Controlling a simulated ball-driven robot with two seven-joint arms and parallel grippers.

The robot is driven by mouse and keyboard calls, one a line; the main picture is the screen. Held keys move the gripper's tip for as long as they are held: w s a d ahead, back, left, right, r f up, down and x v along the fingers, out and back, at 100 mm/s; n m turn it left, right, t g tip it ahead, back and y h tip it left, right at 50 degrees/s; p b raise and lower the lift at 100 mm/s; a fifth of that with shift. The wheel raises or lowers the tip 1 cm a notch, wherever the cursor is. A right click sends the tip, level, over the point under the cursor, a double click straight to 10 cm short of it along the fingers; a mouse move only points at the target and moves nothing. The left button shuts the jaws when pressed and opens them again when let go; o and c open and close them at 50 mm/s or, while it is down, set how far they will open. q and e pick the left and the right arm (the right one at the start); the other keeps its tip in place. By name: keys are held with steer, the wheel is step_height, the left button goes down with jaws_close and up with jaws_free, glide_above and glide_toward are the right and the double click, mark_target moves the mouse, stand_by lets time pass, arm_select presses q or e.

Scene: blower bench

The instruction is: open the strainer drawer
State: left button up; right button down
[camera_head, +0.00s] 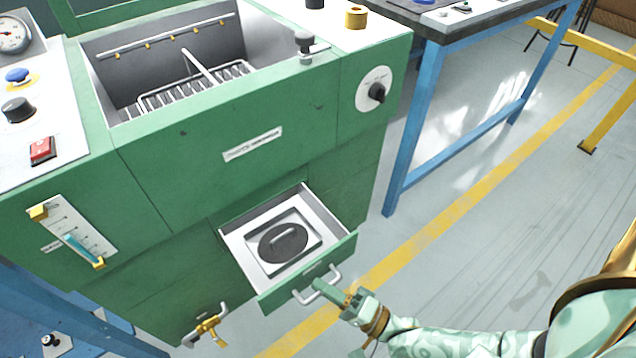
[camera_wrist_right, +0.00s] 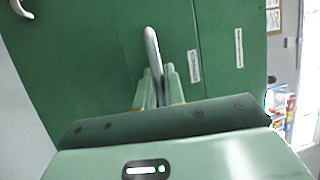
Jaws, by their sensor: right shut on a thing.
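The strainer drawer (camera_head: 338,254) is pulled out of the lower front of the green blower bench (camera_head: 210,180). Inside it lies a pale square frame with a dark round lid (camera_head: 283,246) that has a small handle. My right gripper (camera_head: 325,287) is at the drawer's bar handle (camera_head: 303,298) and shut on it. In the right wrist view the handle (camera_wrist_right: 152,50) rises from between the two green fingers (camera_wrist_right: 158,90), in front of the green panel. My left gripper is in neither view.
The open tub (camera_head: 165,60) with a wire rack is above. A yellow-handled valve (camera_head: 208,328) sticks out at lower left of the drawer. A blue-legged table (camera_head: 410,130) stands to the right. The grey floor (camera_head: 470,250) right of the drawer is clear.

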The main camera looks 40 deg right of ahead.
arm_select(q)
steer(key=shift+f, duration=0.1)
arm_select(e)
steer(key=shift+s, duration=0.15)
steer(key=c, duration=1.8)
jaws_free()
